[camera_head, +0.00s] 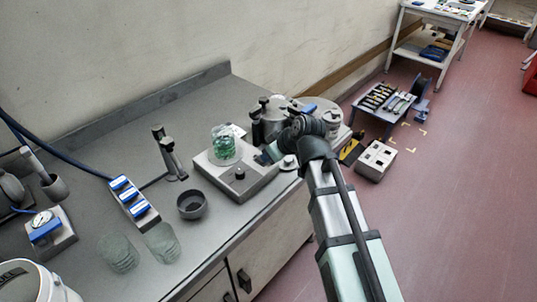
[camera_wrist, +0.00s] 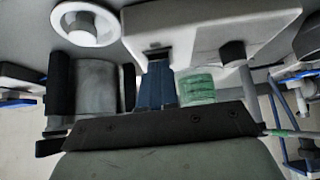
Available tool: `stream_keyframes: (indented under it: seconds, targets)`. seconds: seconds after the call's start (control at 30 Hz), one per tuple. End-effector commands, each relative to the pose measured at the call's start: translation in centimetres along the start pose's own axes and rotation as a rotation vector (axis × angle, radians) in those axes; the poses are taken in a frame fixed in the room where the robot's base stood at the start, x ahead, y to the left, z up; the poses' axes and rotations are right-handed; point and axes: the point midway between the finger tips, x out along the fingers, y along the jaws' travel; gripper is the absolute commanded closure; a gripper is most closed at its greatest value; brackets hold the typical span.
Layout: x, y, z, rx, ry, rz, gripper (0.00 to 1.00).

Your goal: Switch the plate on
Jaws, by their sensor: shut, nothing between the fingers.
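The plate is a pale grey box (camera_head: 222,182) on the bench in the head view, with a dark knob (camera_head: 239,173) on its front. A beaker with green contents (camera_head: 225,145) stands on it. In the wrist view the plate's pale body (camera_wrist: 200,25) fills the top, with the dark knob (camera_wrist: 232,54) and a dark switch slot (camera_wrist: 157,51) on its front. My gripper (camera_wrist: 157,66) is shut and empty, its blue fingertips at or just below the slot; I cannot tell whether they touch it. In the head view my gripper (camera_head: 268,154) is at the plate's right end. The switch's position is unclear.
A grey vessel with dark clamps (camera_wrist: 97,88) is close beside my fingers. A pale round piece (camera_head: 288,162) lies right of the plate. A dark bowl (camera_head: 192,205), a stand (camera_head: 168,155) and a blue-topped rack (camera_head: 133,203) are left. Bare bench lies in front.

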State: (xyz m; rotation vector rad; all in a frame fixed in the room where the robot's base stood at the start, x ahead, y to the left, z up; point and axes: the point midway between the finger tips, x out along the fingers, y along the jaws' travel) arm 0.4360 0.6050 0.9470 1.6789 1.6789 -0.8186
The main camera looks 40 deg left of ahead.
Motion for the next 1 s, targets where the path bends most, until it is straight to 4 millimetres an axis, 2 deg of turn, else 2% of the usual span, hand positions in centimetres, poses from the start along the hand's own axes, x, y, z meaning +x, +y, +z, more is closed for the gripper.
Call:
stream_keyframes:
  seconds: [0.1,1.0]
  targets:
    - [0.4,-0.1,0.9,0.001,0.003,0.000,1.00]
    - [-0.9,0.0,-0.4,0.000,0.002,0.000,1.00]
